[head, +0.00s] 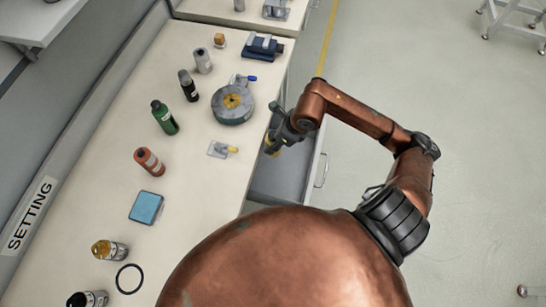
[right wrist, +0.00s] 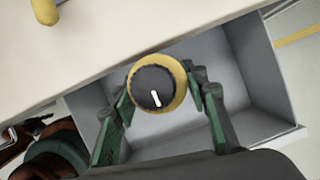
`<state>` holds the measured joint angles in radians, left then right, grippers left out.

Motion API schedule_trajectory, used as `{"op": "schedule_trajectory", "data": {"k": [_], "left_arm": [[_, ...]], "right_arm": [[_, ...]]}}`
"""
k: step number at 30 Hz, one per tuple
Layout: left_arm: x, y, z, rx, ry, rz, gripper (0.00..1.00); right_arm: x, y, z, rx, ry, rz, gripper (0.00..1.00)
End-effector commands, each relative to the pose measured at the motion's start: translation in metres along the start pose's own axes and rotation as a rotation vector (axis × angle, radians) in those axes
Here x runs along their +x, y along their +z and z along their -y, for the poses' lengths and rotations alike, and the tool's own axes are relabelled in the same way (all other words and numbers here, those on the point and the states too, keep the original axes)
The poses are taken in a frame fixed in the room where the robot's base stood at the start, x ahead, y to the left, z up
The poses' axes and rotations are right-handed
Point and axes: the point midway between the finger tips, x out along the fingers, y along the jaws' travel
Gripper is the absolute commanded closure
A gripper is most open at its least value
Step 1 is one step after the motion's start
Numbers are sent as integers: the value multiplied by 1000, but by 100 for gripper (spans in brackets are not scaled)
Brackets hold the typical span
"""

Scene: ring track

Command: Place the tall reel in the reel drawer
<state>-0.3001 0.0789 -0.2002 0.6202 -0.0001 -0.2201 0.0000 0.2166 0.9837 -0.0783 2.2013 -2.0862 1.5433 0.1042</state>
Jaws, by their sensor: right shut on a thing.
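The tall reel, yellow with a dark round top and a white mark, is in the right wrist view (right wrist: 155,88). Only a little of its yellow shows in the head view (head: 269,149). My right gripper (head: 279,138) is shut on it, with green fingers (right wrist: 160,100) on either side. The reel drawer (head: 278,182) is a grey open box pulled out from the bench. In the right wrist view its bare interior (right wrist: 255,80) lies around and behind the reel. I cannot tell how high the reel is over its floor. My left gripper is not in view.
The bench top (head: 195,185) overhangs the drawer's left side. Floor right of the drawer is clear.

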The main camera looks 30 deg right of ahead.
Motion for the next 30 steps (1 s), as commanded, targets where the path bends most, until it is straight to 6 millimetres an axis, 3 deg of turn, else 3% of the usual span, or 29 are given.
{"op": "schedule_trajectory", "data": {"k": [3, 9, 17, 25, 30], "left_arm": [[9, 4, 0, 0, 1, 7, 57], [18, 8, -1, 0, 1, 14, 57], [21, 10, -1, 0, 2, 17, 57], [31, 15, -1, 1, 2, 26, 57], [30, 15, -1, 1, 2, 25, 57]], "right_arm": [[33, -14, -2, 3, 6, -3, 88], [71, -29, -1, 1, 3, 0, 88], [88, -36, 0, -1, 1, 1, 88], [122, -50, -1, 1, 4, 0, 88], [123, -50, 0, -1, 1, 1, 88]]}}
